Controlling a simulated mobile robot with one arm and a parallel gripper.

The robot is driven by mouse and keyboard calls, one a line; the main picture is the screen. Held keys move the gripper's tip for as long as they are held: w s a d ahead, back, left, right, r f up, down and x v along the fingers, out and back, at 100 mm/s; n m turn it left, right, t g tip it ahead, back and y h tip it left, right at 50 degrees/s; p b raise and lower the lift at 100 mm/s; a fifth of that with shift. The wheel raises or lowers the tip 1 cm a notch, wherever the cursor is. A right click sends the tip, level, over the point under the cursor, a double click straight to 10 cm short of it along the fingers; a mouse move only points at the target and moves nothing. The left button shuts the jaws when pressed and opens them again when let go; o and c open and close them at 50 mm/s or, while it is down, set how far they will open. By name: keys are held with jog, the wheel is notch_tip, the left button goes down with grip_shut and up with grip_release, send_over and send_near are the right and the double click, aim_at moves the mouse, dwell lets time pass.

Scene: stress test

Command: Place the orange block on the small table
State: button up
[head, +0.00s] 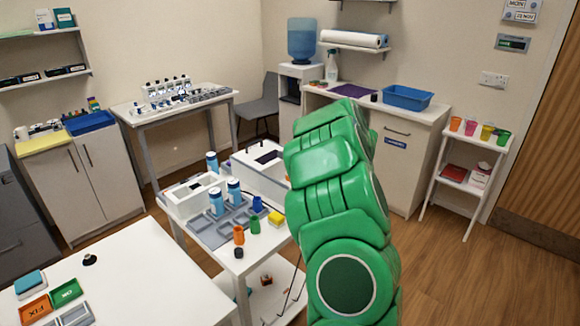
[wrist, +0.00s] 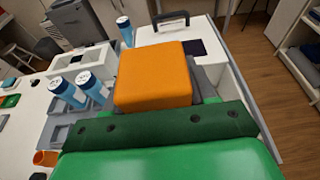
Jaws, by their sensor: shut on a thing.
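The orange block (wrist: 153,72) sits large in the middle of the wrist view, held in my gripper (wrist: 160,104). Grey finger parts show at its sides; their contact is partly hidden. The block is above a white table (head: 208,244) with bottles and trays, which also shows in the wrist view (wrist: 28,125). In the head view my green arm covers my gripper and the block. I cannot tell which table is the small one; a small white shelf stand (head: 470,143) at the right is another candidate.
Blue-capped bottles (head: 216,203), white box units (head: 262,172), a yellow block (head: 276,219), an orange cup (head: 239,235) and a green cup (head: 255,224) crowd the middle table. Another white table (head: 135,285) at front left has a wide bare area. Floor is clear at right.

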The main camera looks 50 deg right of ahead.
notch_tip(320, 180, down, 7)
jog(key=w+d, duration=0.2)
jog(key=shift+w+d+f, duration=0.15)
jog(key=shift+w, duration=0.15)
dwell(0.3)
jog(key=shift+f, duration=0.15)
jog(key=o, duration=1.3)
jog(key=v, duration=1.2)
